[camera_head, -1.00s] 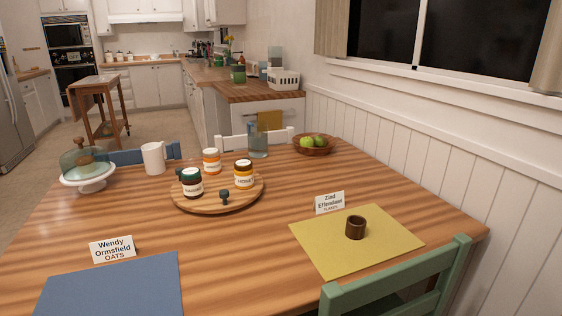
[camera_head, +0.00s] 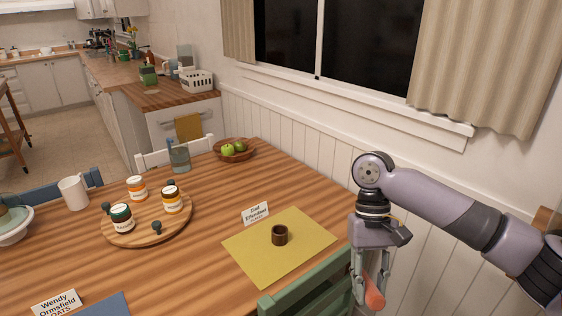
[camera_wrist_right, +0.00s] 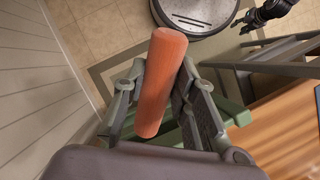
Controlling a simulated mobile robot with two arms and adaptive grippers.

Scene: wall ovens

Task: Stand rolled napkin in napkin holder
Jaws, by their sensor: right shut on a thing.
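The rolled napkin (camera_head: 375,294) is a salmon-orange cylinder. My right gripper (camera_head: 371,288) is shut on it beside the green chair, right of the table. In the right wrist view the napkin (camera_wrist_right: 163,75) lies lengthwise between the two fingers (camera_wrist_right: 160,92), its far end sticking out past them. The napkin holder (camera_head: 279,235) is a short dark brown ring standing upright on the yellow placemat (camera_head: 262,262), left of the gripper and apart from it. A dark jointed part at the top right of the wrist view seems to be my left gripper (camera_wrist_right: 247,19); its jaws are too small to read.
The green chair back (camera_head: 310,286) stands between the gripper and the placemat. A name card (camera_head: 255,213) stands behind the holder. A round wooden tray (camera_head: 132,238) with jars is farther left. A fruit bowl (camera_head: 234,157) sits at the back. The window wall is close behind my arm.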

